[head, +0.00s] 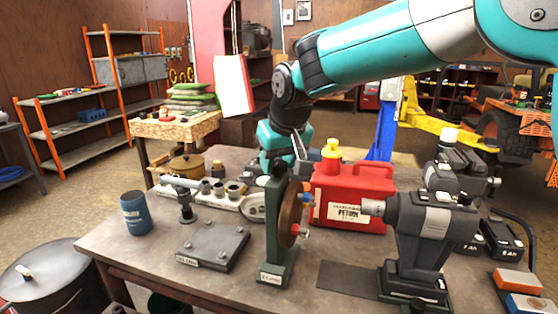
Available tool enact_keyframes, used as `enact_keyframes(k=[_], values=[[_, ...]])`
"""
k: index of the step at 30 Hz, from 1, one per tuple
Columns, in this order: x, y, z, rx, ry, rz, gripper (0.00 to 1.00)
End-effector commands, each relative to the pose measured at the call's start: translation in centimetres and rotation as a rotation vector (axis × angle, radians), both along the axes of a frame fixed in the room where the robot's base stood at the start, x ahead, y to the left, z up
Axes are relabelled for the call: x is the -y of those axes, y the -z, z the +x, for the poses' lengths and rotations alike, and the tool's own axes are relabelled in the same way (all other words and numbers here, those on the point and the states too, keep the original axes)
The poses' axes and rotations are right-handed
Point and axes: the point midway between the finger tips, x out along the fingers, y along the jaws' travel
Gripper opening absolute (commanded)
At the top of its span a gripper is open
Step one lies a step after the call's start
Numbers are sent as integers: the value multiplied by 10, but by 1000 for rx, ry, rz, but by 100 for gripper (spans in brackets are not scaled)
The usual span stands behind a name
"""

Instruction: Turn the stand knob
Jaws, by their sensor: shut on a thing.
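A dark green stand (278,240) with a small label on its foot is upright at the front middle of the bench. A brown round disc (290,214) is mounted on its right side, with a small red and metal piece (297,231) projecting from it. I take the disc to be the stand knob. My gripper (299,166) comes down from behind and above, at the top of the stand and disc. It is shut there, and the stand partly hides its fingertips. The exact contact is too small to see.
A red petrol can (352,196) stands close behind the stand. A grey and black tool (420,235) is at right, its nozzle pointing toward the disc. A plate with bolts (213,247) and a blue can (136,213) are at left. Bare bench lies in front.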

Motion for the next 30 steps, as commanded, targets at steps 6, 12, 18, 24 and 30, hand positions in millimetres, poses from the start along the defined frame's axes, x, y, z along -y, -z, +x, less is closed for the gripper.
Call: enact_keyframes(k=[6,12,18,24,30], values=[[0,1,-1,-3,-1,-2,20],[0,0,0,-2,-1,0,68],[0,0,0,-1,-1,0,68],[1,-10,-4,2,-1,1,68],[7,-49,-18,5,-1,3,68]])
